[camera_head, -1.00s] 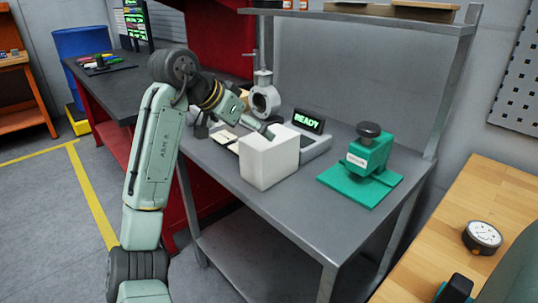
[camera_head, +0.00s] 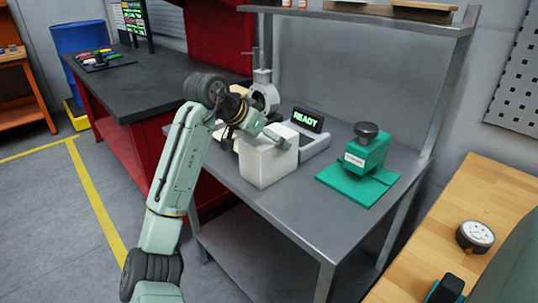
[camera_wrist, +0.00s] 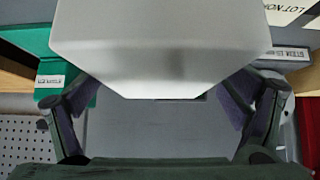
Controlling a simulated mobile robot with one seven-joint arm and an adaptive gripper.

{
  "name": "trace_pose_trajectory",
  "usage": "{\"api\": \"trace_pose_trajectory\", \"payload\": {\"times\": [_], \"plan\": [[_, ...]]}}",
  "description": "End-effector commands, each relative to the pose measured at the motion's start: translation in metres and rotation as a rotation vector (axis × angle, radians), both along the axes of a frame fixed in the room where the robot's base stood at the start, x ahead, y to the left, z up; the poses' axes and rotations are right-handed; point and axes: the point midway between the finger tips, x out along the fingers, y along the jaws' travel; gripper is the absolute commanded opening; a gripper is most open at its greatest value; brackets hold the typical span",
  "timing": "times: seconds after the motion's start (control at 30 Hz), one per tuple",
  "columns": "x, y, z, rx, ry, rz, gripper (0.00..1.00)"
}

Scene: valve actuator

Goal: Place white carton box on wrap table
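The white carton box (camera_head: 267,166) stands upright on the grey metal table (camera_head: 300,212), near its left side. My gripper (camera_head: 265,137) is at the top of the box, with one finger lying across its upper part. In the wrist view the box (camera_wrist: 160,50) fills the upper middle, between the widely spread fingers of my gripper (camera_wrist: 158,88). The fingers are open. The fingertips run close to the box's edges, and whether they touch it is hidden.
A device with a READY display (camera_head: 308,119) stands just behind and right of the box. A green stamp-like fixture (camera_head: 362,160) is farther right. A grey metal ring fixture (camera_head: 265,95) stands behind my gripper. The table's front right is clear.

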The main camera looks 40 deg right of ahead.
Motion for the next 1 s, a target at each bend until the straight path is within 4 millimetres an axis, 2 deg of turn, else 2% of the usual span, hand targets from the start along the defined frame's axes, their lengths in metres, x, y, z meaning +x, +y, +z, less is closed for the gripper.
{"api": "trace_pose_trajectory", "payload": {"times": [0.07,1.0], "plan": [[0.0000,0.0001,0.0002,0.000,0.000,0.000,0.83],[-0.0001,0.0002,0.0002,0.000,0.000,0.000,0.20]]}}
